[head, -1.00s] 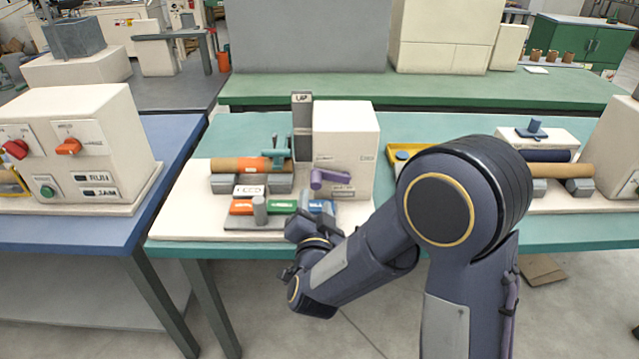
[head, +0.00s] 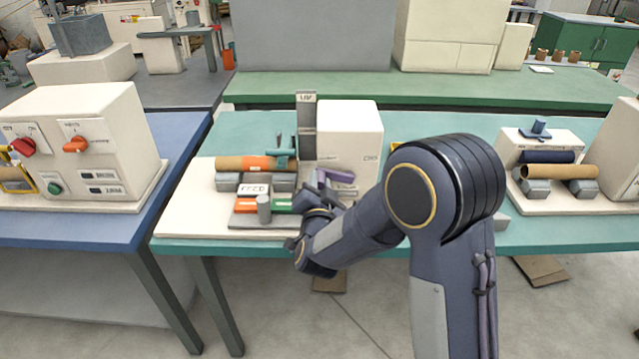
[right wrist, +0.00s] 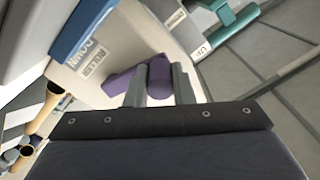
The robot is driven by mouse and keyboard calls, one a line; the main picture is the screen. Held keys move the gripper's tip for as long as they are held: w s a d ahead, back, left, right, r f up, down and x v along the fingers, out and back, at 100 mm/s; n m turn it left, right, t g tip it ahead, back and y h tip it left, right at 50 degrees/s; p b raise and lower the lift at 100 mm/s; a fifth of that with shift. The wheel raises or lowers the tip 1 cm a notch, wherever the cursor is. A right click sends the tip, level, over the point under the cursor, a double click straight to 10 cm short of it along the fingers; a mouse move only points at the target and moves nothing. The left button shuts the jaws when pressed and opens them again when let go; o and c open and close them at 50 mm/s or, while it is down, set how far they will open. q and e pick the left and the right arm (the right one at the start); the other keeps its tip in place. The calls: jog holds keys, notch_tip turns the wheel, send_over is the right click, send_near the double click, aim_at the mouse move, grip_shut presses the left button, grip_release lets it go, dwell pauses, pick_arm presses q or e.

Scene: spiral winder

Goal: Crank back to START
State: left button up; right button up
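The spiral winder has a white housing (head: 352,135) on a white base on the teal table. Its purple crank (head: 337,176) is on the housing's front, partly hidden by my right gripper (head: 322,200). In the right wrist view, the purple crank handle (right wrist: 159,76) fills the gap between the two grey fingers of my right gripper (right wrist: 159,88), which look closed on its sides. The crank arm (right wrist: 122,82) runs left from the handle. No START mark is readable. My left gripper is out of view.
Left of the housing, a brown tube with an orange band (head: 240,163) lies on grey rests. A FEED block (head: 253,189), orange and green labels and a grey post (head: 264,208) stand before it. A tall grey column (head: 306,120) rises beside the housing. A blue table (head: 110,232) is at left.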

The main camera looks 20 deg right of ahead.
grip_shut()
jog(key=shift+m+b, duration=0.3)
jog(key=shift+b, duration=0.4)
jog(key=shift+d+r+b, duration=0.1)
jog(key=shift+b, duration=0.2)
jog(key=shift+r, duration=0.15)
jog(key=o, duration=0.5)
grip_release()
jog(key=shift+o, duration=0.2)
jog(key=v, duration=0.8)
